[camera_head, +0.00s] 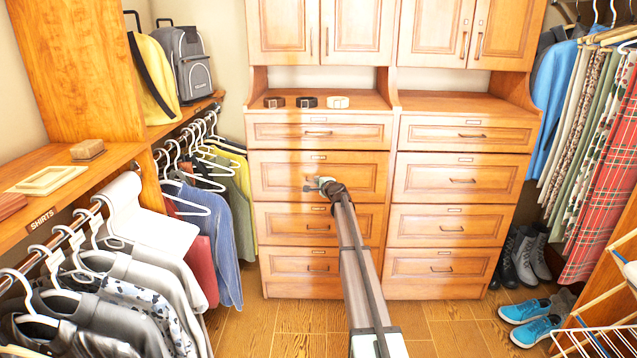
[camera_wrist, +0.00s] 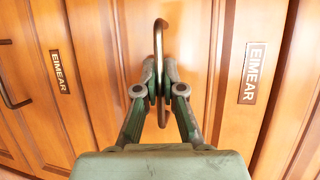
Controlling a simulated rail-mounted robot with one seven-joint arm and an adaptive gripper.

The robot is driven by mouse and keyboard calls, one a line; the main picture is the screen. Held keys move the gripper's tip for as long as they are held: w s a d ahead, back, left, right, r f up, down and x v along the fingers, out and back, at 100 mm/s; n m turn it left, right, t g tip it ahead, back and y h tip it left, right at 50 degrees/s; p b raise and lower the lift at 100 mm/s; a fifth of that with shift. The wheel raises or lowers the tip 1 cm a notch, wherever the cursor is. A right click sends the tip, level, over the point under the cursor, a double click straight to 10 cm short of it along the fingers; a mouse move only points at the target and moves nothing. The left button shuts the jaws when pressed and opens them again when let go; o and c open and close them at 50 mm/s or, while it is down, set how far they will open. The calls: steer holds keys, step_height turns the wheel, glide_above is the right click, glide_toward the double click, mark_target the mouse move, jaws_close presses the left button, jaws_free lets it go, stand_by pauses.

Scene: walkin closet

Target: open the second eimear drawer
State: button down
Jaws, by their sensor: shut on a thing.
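The second drawer (camera_head: 275,177) from the top in the left column is wooden, with a small label near its top edge. It looks flush or nearly flush with the drawers around it. My gripper (camera_head: 318,185) is at the middle of its front. In the wrist view my gripper (camera_wrist: 160,80) is shut on the dark metal bar handle (camera_wrist: 158,38), with a finger on each side. An EIMEAR label (camera_wrist: 256,73) shows to the right of the handle, and another EIMEAR label (camera_wrist: 60,72) on a neighbouring drawer to the left.
Other closed drawers lie above (camera_head: 275,132) and below (camera_head: 280,265), with a second column (camera_head: 500,180) to the right. Belts (camera_head: 306,102) lie on the counter. Hanging clothes flank both sides. Blue shoes (camera_head: 530,310) are on the right floor. The floor (camera_head: 285,325) before the drawers is clear.

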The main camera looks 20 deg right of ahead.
steer(key=s+a, duration=0.5)
steer(key=s, duration=0.6)
steer(key=s+a+b, duration=0.1)
steer(key=s+a, duration=0.4)
steer(key=s, duration=0.7)
steer(key=s+a+b, duration=0.1)
steer(key=s+a, duration=0.5)
steer(key=s, duration=0.6)
steer(key=shift+a, duration=0.1)
steer(key=c, duration=1.6)
jaws_free()
steer(key=shift+s, duration=0.1)
steer(key=s, duration=0.3)
steer(key=s+r, duration=0.1)
steer(key=s, duration=0.3)
steer(key=shift+s+a+r, duration=0.1)
steer(key=shift+s+r, duration=0.05)
steer(key=shift+r, duration=0.05)
